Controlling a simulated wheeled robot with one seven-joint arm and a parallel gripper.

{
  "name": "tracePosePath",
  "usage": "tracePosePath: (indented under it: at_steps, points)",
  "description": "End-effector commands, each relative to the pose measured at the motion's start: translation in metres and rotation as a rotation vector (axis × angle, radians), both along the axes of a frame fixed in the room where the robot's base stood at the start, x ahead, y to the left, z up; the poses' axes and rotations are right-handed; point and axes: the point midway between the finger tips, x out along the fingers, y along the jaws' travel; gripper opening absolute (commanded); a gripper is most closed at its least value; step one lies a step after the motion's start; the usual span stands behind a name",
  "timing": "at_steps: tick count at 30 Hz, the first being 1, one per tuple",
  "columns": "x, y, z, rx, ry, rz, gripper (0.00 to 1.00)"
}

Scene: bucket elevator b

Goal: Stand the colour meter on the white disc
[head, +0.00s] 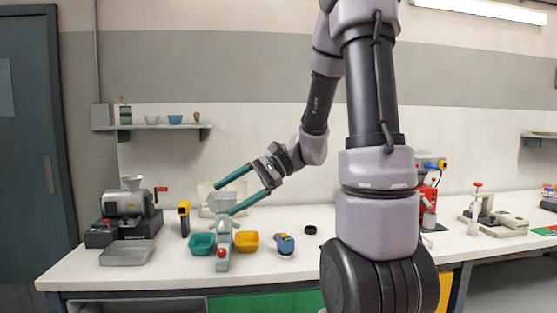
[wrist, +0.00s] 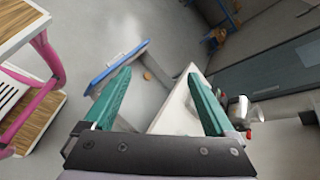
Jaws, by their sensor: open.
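A small blue device with a yellow part, which looks like the colour meter (head: 285,241), is on the white bench right of the yellow bowl. A pale round patch shows at its base and may be the white disc (head: 286,253); I cannot tell whether the device rests on it or is tilted. My gripper (head: 224,200) is open, its teal fingers spread and empty, above the bench and left of the blue device. Its fingers also show in the wrist view (wrist: 158,75), with nothing between them but the bench corner and floor.
A grey-teal machine with a red knob (head: 222,254) stands between a teal bowl (head: 201,244) and a yellow bowl (head: 247,242). A yellow-and-black device (head: 184,218) stands left of them. A grinder (head: 130,204) and grey tray (head: 127,253) are further left. A black ring (head: 310,230) lies right.

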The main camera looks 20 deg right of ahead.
Motion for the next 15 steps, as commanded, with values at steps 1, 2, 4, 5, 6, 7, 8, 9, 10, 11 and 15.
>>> tracePosePath:
  at_steps: [1, 2, 4, 5, 6, 7, 8, 9, 10, 11, 15]
  points:
    - [-0.016, 0.002, 0.008, -0.089, -0.057, 0.052, 0.90]
    - [-0.025, 0.001, 0.010, -0.145, -0.086, 0.079, 0.90]
    - [-0.043, -0.004, 0.015, -0.276, -0.161, 0.135, 0.90]
    - [-0.050, -0.007, 0.018, -0.332, -0.195, 0.153, 0.90]
    - [-0.059, -0.012, 0.021, -0.407, -0.243, 0.176, 0.90]
    - [-0.064, -0.016, 0.024, -0.462, -0.282, 0.190, 0.90]
    - [-0.069, -0.021, 0.028, -0.518, -0.322, 0.201, 0.90]
    - [-0.075, -0.028, 0.033, -0.592, -0.379, 0.214, 0.90]
    - [-0.078, -0.033, 0.037, -0.644, -0.422, 0.221, 0.90]
    - [-0.081, -0.038, 0.042, -0.696, -0.463, 0.224, 0.90]
    - [-0.091, -0.059, 0.066, -0.894, -0.650, 0.219, 0.90]
